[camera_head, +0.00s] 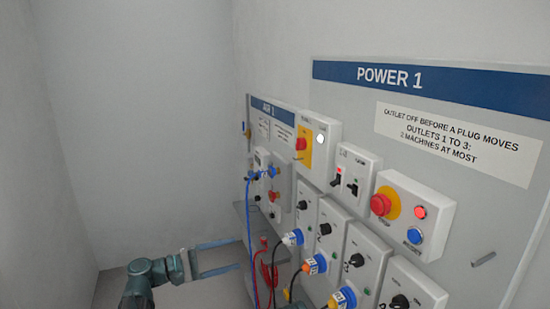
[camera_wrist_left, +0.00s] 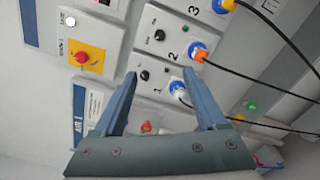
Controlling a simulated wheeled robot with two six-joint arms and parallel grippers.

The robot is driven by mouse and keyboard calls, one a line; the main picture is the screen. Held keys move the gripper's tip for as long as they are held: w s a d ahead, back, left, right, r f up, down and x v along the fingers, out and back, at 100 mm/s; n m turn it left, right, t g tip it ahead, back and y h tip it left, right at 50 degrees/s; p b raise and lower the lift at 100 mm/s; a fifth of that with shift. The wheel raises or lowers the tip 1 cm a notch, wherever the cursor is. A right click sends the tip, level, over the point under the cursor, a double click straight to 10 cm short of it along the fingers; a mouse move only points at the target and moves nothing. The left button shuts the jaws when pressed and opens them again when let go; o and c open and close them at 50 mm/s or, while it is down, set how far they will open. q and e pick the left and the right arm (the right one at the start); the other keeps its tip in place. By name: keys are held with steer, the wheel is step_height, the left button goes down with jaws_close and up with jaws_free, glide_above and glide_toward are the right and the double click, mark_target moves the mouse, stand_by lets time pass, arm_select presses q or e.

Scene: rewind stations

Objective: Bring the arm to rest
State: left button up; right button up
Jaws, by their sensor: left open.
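My left arm (camera_head: 140,278) comes in low at the left of the head view. Its gripper (camera_head: 238,254) is open, with its two fingers pointing right toward the wall panels. In the left wrist view the gripper (camera_wrist_left: 160,74) has its fingers well apart and nothing held between them. The sockets with a white-and-blue plug (camera_wrist_left: 178,90) and an orange-and-blue plug (camera_wrist_left: 198,51) appear beyond the fingertips. I cannot tell the exact gap to them. My right gripper is not in view.
The POWER 1 panel (camera_head: 335,78) carries switches, plugged outlets and a red stop button (camera_head: 381,204). The AIR 1 panel (camera_head: 285,108) stands behind it. Blue (camera_head: 248,215) and red (camera_head: 262,262) hoses hang near my gripper. Open room lies left, before the bare wall (camera_head: 140,130).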

arm_select(q)
steer(key=s+d+f+m+g+y, duration=0.65)
steer(key=s+d+f, duration=0.45)
steer(key=f, duration=0.3)
steer(key=s+a+f+m+y, duration=0.4)
steer(key=s+f+m+y, duration=0.3)
steer(key=s+y, duration=0.2)
steer(key=shift+s+a+g+y+p, duration=0.35)
steer(key=shift+s+y+p, duration=0.1)
steer(key=shift+y, duration=0.7)
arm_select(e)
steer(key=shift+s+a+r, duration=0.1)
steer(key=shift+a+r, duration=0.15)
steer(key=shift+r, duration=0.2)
